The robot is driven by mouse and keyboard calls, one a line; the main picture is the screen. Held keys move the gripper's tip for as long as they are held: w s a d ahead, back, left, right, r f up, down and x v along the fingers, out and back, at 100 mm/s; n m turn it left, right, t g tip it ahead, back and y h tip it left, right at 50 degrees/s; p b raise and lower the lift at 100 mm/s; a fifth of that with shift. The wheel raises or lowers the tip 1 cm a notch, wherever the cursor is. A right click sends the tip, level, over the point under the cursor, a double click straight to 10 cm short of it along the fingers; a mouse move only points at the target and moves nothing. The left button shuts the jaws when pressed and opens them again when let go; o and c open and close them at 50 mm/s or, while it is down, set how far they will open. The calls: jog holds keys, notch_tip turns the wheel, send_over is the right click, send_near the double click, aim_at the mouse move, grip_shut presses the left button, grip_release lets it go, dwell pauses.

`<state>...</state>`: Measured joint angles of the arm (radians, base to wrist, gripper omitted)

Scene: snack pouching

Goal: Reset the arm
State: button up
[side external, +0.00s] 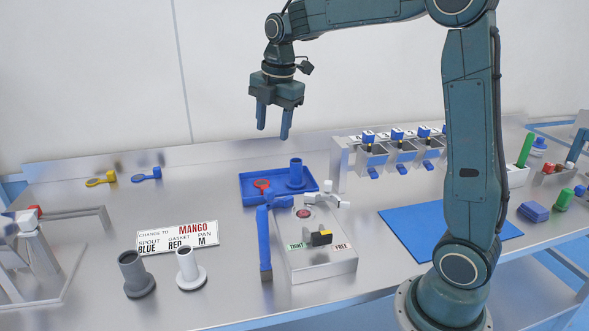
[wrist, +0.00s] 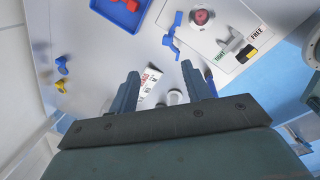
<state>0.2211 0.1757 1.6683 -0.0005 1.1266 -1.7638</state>
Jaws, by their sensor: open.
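My gripper (side external: 273,119) hangs high above the steel bench with its fingers pointing down. It is open and empty, and nothing is near the fingers. In the wrist view my gripper's two fingers (wrist: 163,92) stand apart, with the bench far below between them. The raised arm reaches left from its base at the right of the bench. No held object shows in either view.
Below are a blue tray (side external: 249,192) with a red ring and blue spout, a grey clamp box (side external: 337,268), a sign (side external: 206,233), a dark spout (side external: 133,275) and a white spout (side external: 188,267). Dispensers (side external: 372,160) line the back. A blue mat (side external: 400,222) lies bare. Air around my gripper is clear.

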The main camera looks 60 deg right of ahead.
jog(key=s+a+m+t, duration=0.1)
jog(key=s+a+m, duration=0.2)
jog(key=s+m, duration=0.3)
jog(key=s+a+f+m+t, duration=0.1)
jog(key=s+a+m, duration=0.2)
jog(key=s, duration=0.7)
jog(key=s+a+m+t, duration=0.1)
jog(key=s+a+m, duration=0.2)
jog(key=s+m, duration=0.5)
jog(key=shift+s+a+f+m+t, duration=0.3)
jog(key=shift+f, duration=0.1)
